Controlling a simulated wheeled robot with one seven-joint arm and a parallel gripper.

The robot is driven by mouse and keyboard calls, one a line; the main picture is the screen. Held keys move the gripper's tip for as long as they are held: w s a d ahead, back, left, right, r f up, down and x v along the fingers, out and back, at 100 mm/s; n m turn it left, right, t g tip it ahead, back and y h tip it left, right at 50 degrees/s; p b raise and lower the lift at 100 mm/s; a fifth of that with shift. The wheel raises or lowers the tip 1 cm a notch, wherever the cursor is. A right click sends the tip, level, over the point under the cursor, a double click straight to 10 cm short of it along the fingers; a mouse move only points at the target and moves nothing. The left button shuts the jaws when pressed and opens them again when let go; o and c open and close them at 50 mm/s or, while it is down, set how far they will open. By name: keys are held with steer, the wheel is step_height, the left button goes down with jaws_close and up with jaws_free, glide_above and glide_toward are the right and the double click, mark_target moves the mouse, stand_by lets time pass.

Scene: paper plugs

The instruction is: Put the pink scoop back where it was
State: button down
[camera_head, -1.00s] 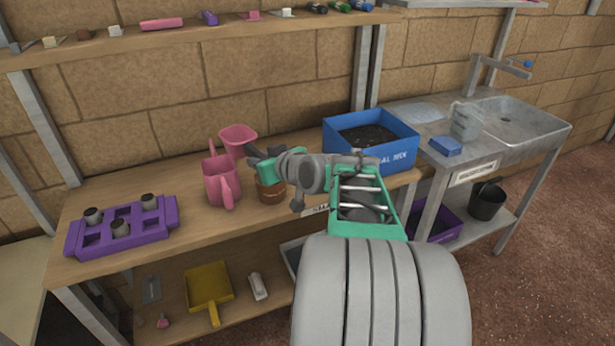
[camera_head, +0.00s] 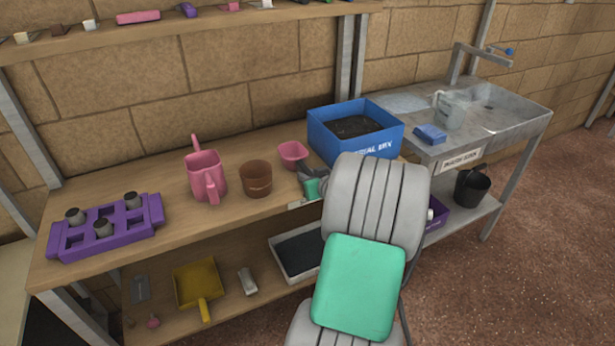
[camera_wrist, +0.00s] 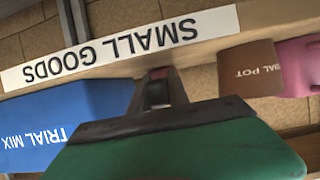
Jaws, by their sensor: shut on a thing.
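The pink scoop (camera_head: 293,153) shows in the head view between the brown pot and the blue box, over the back of the bench. My gripper (camera_head: 307,172) is shut on it from the near right side, and my arm hides part of the grip. I cannot tell whether the scoop touches the bench top. In the wrist view the dark gripper end (camera_wrist: 158,90) shows with a small pinkish-red bit at it; the scoop's bowl is hidden there.
The brown pot (camera_head: 255,178) and pink watering can (camera_head: 205,178) stand left of the scoop. The blue mix box (camera_head: 387,137) stands close right. A purple tray (camera_head: 150,215) is far left. A SMALL GOODS label (camera_wrist: 120,45) is on the bench edge. Bench between can and tray is clear.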

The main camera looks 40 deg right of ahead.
steer(key=shift+f, duration=0.15)
steer(key=c, duration=1.3)
jaws_free()
steer(key=shift+o, duration=0.2)
